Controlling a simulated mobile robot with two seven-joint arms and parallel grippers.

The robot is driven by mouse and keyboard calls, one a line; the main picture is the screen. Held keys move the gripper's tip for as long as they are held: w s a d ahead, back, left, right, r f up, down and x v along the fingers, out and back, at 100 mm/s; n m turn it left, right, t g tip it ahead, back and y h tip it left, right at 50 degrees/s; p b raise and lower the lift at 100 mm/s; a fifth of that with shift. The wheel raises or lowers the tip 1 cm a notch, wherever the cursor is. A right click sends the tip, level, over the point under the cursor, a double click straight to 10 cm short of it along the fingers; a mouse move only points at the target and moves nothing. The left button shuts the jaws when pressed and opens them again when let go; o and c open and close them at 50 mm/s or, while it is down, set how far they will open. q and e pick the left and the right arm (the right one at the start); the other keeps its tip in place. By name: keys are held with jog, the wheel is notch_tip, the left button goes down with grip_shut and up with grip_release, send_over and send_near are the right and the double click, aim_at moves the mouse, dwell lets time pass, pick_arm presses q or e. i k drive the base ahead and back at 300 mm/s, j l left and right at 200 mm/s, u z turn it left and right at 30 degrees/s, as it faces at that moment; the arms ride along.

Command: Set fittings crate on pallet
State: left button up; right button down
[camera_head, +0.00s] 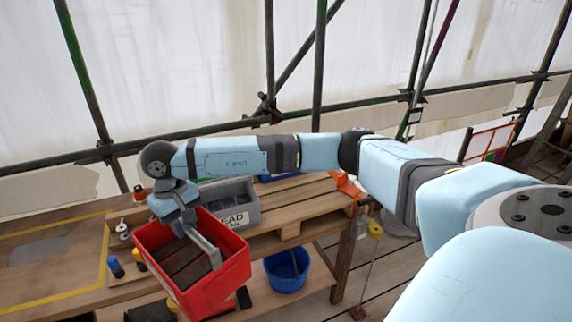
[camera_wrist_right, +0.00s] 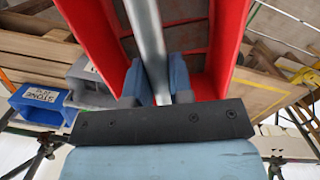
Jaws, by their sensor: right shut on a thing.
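The red fittings crate (camera_head: 238,272) hangs from my right gripper (camera_head: 182,218) at the left of the head view, over the front of the bench. The gripper is shut on the crate's grey metal handle (camera_head: 207,246). In the right wrist view the two blue fingers of the gripper (camera_wrist_right: 157,85) close on the handle bar (camera_wrist_right: 149,35), and the red crate walls (camera_wrist_right: 97,40) lie beyond. The crate looks tilted. The wooden pallet (camera_head: 310,205) lies on the bench right of the crate. My left gripper is not in view.
A grey bin marked LEAD (camera_head: 246,204) stands on the pallet. A blue bin marked STONE (camera_wrist_right: 38,103) is near it. A blue bucket (camera_head: 287,276) sits below. Small bottles (camera_head: 116,267) stand left of the crate. Pallet slats right of the grey bin look bare.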

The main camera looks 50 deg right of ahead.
aim_at(298, 198)
jog(key=k+l+z, duration=0.1)
jog(key=l, duration=0.3)
jog(key=k+l+z, duration=0.1)
jog(key=l, duration=0.3)
jog(key=k+l+z, duration=0.1)
jog(key=l, duration=0.3)
